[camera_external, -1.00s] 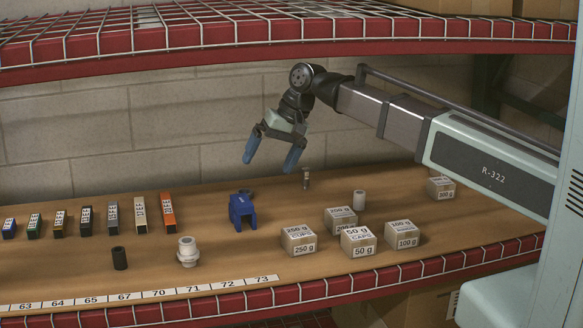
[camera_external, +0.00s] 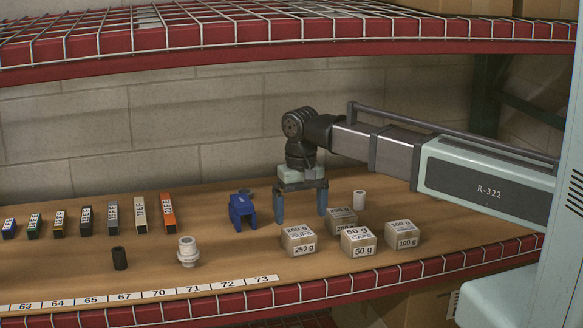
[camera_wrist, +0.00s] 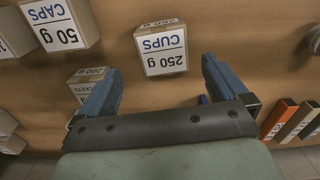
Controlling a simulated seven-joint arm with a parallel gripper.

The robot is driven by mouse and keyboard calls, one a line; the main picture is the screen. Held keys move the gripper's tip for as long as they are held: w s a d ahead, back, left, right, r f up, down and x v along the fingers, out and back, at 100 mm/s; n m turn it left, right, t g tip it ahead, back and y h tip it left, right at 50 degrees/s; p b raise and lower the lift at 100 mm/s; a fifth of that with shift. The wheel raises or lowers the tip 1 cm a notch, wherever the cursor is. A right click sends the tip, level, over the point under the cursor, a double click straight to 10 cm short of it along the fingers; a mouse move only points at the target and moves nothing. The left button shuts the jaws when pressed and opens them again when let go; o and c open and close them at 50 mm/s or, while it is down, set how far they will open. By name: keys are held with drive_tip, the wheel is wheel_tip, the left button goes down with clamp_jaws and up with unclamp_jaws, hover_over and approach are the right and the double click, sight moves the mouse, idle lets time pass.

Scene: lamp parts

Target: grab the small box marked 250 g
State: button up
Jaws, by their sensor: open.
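A 200 g box (camera_external: 342,219) stands close to my right finger; it also shows beside the left finger in the wrist view (camera_wrist: 88,77). A 100 g box (camera_external: 403,234) is further right. A blue clamp-like part (camera_external: 242,211) stands left. The wire upper shelf (camera_external: 290,30) hangs above.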

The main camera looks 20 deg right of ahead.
sight(299, 232)
drive_tip(key=shift+s+a+f, duration=0.1)
drive_tip(key=shift+a+f, duration=0.05)
drive_tip(key=shift+f, duration=1.5)
drive_tip(key=shift+s+a+f, duration=0.1)
drive_tip(key=shift+f, duration=1.5)
drive_tip(key=c, duration=1.2)
drive_tip(key=shift+r, duration=0.15)
